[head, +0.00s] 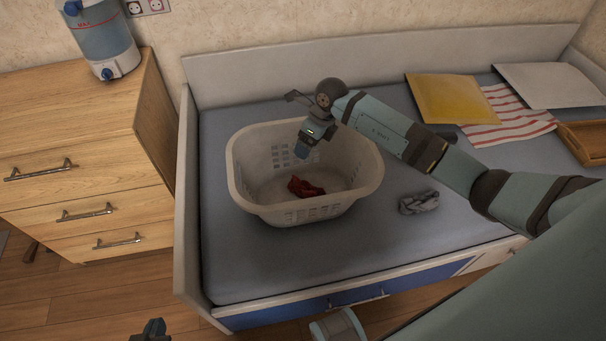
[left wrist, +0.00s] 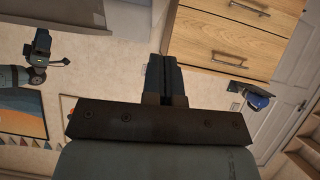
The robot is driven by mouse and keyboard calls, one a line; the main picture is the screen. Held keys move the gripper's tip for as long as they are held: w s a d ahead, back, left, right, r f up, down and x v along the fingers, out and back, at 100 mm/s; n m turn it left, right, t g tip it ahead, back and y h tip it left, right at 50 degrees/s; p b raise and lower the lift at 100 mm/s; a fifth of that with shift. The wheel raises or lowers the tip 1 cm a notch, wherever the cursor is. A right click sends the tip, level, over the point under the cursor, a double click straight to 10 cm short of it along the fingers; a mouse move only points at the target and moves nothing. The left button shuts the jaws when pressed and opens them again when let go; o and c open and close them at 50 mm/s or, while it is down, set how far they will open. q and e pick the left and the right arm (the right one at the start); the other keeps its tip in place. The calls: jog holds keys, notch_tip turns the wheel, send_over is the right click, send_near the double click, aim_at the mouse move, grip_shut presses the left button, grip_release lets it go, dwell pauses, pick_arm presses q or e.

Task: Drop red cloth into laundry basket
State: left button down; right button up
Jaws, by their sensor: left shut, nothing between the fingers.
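The red cloth (head: 304,187) lies crumpled on the floor of the white laundry basket (head: 250,198), which stands upright on the bed. My right gripper (head: 302,151) points down inside the basket's opening, above the cloth and apart from it. Its blue fingertips do not show clearly whether they are open or shut. My left gripper (head: 153,328) is low at the bottom edge of the head view, well away from the basket. In the left wrist view its fingers (left wrist: 166,66) are together and empty.
A grey crumpled cloth (head: 419,202) lies right of the basket. A wooden dresser (head: 85,160) with a water jug (head: 103,40) stands left of the bed.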

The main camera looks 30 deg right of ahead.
pick_arm(q)
jog(key=shift+a+p, duration=0.1)
jog(key=shift+p, duration=0.45)
pick_arm(e)
jog(key=v, duration=1.1)
jog(key=shift+r, duration=0.3)
jog(key=shift+s+d, duration=0.1)
